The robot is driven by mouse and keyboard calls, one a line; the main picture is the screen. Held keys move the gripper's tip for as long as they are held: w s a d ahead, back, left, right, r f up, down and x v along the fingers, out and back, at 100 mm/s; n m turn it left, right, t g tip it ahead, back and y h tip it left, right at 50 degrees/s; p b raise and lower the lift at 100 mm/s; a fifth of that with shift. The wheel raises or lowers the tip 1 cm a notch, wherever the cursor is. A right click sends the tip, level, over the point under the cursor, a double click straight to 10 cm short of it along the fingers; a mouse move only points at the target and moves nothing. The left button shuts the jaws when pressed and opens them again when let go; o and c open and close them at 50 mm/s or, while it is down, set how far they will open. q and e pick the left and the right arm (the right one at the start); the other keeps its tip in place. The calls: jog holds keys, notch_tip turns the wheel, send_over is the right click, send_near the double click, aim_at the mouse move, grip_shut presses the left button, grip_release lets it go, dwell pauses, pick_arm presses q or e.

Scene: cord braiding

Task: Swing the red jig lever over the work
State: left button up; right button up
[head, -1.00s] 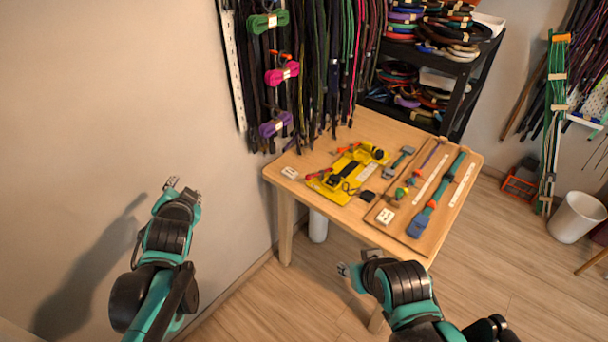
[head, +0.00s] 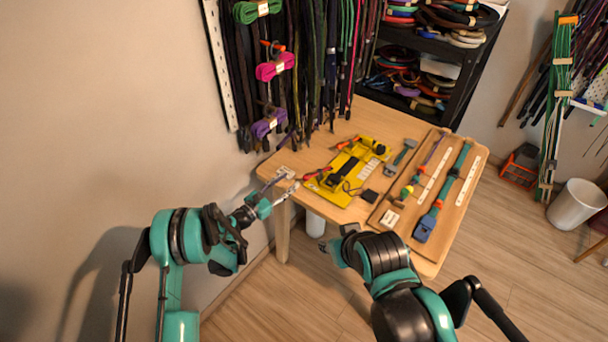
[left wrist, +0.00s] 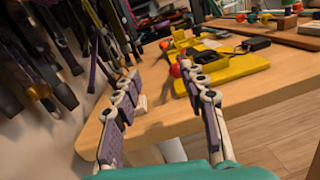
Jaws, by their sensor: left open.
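The yellow jig (head: 330,187) lies on the wooden table near its left side, with a black part across its middle. The red lever (head: 317,174) sticks out at the jig's left end, toward my left gripper. In the left wrist view the red lever (left wrist: 176,70) shows just beyond the right finger, in front of the yellow jig (left wrist: 235,69). My left gripper (head: 286,184) is open and empty at the table's left corner, apart from the lever. My right gripper (head: 335,247) is low in front of the table; its fingers are too unclear to read.
A brown board (head: 403,209) with straps and white strips lies right of the jig. A small black block (head: 369,196) sits between them. Hanging cords (head: 316,70) crowd the wall behind the table's left side. The table's left edge is close below my left gripper.

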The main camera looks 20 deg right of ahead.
aim_at(306, 178)
pick_arm(q)
jog(key=shift+m+g, duration=0.5)
jog(key=shift+m, duration=0.3)
jog(key=d+f, duration=0.1)
jog(key=d, duration=0.1)
jog(key=w+d+f+b, duration=0.1)
jog(key=d, duration=0.1)
jog(key=w+d+f+b, duration=0.1)
jog(key=d, duration=0.1)
jog(key=shift+d, duration=0.4)
jog(key=shift+w+d+r, duration=0.15)
jog(key=shift+w+d, duration=0.2)
jog(key=shift+d, duration=0.15)
grip_shut()
